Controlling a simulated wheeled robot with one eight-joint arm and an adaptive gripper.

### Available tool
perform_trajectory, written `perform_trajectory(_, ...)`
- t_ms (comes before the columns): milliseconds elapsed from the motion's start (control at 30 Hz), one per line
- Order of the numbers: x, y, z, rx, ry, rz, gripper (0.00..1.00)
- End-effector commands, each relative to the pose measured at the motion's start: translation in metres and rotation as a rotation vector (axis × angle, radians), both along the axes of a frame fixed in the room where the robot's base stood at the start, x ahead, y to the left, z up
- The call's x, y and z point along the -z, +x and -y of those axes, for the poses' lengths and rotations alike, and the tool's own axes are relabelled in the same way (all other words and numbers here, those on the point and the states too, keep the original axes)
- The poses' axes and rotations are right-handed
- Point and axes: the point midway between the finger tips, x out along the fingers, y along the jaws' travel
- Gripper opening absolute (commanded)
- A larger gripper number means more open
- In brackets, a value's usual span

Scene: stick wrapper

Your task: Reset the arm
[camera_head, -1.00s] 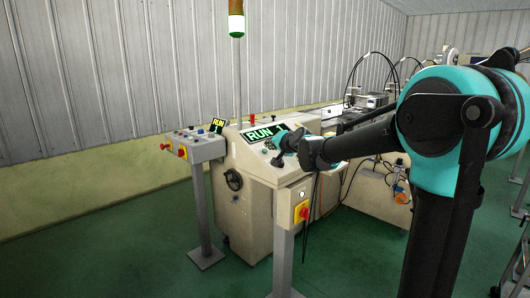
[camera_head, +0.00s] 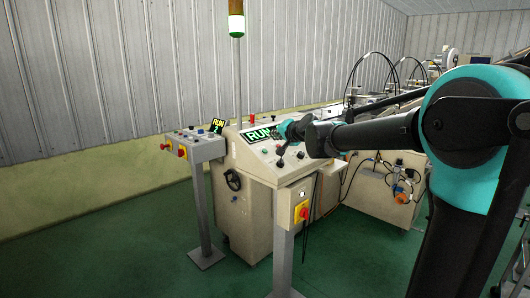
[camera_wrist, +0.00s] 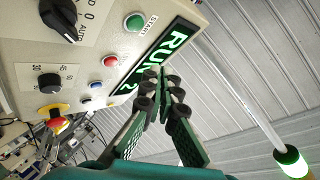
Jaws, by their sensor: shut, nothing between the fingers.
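My arm reaches in from the right in the head view. My gripper (camera_head: 279,160) is in front of the beige machine's sloped control panel (camera_head: 258,147), partly covering its lit green RUN display (camera_head: 262,134). In the wrist view my gripper (camera_wrist: 160,73) has its two dark green fingers together at the tips, with nothing between them. The fingertips overlap the RUN display (camera_wrist: 172,48) in the picture; I cannot tell how far apart they are.
The wrist view shows a green START button (camera_wrist: 134,22), a red button (camera_wrist: 110,61) and black knobs. In the head view a yellow box with a red switch (camera_head: 301,211) is on the front post. A side control stand (camera_head: 197,150) is at left. Green floor is clear in front.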

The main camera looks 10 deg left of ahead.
Motion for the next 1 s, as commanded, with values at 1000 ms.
perform_trajectory(1000,0.265,-0.245,0.208,-0.133,-0.707,-0.335,0.0)
